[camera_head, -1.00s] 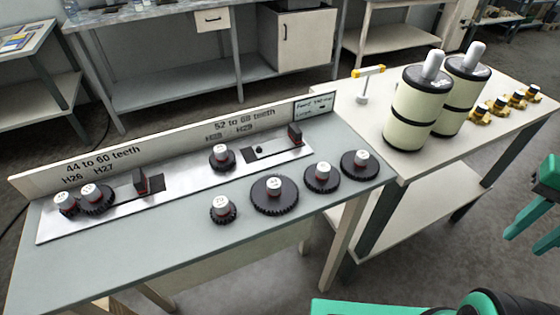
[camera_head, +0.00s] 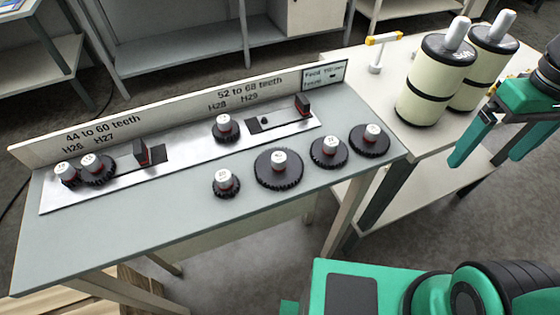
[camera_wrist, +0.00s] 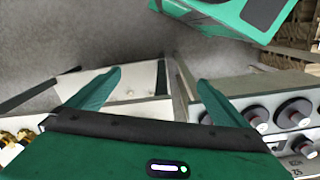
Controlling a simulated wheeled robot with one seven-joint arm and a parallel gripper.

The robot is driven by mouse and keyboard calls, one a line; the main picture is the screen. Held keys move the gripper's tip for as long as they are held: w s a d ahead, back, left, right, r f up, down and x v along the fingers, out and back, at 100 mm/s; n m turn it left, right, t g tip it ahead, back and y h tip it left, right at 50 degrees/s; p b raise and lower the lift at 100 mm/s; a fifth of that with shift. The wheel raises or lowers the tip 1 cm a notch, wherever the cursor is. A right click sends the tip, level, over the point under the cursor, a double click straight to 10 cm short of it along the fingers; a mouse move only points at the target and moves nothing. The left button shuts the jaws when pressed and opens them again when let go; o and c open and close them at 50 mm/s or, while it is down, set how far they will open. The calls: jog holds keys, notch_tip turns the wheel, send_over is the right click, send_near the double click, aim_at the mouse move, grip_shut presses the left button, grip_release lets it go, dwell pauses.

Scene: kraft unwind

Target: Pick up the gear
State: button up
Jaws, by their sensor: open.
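Several dark gears with white-topped hubs stand on the grey table. Along the front are a small gear (camera_head: 226,184), a large gear (camera_head: 278,170), a medium gear (camera_head: 329,151) and another gear (camera_head: 370,140) near the right corner. More gears sit on the metal plate: one at H28 (camera_head: 224,129) and two at the left end (camera_head: 97,169). Which gear the task means cannot be told. My gripper (camera_head: 487,145) is open and empty at the right, apart from the gears. Its fingers (camera_wrist: 152,95) show in the wrist view, with gears (camera_wrist: 292,112) at the right edge.
A labelled backboard (camera_head: 180,112) runs behind the plate (camera_head: 190,158), which carries two upright dark blocks. Two tall cream cylinders (camera_head: 432,85) and a yellow-handled stand (camera_head: 377,58) are on the right-hand table.

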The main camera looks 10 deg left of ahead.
jog(key=w+a+r+n, duration=0.1)
jog(key=w+a+n, duration=0.1)
jog(key=a+n, duration=0.35)
jog(key=w+a+r+n, duration=0.1)
jog(key=w+a+n, duration=0.2)
jog(key=a, duration=0.5)
jog(key=n, duration=1.5)
send_over(278, 157)
jog(key=f, duration=0.2)
jog(key=shift+d+f, duration=0.3)
jog(key=shift+f, duration=0.05)
jog(key=shift+a+f, duration=0.2)
jog(key=shift+f, duration=1.35)
jog(key=shift+a+f, duration=0.15)
jog(key=shift+f, duration=1.4)
jog(key=shift+c, duration=0.7)
jog(key=c, duration=1.4)
jog(key=shift+r, duration=0.1)
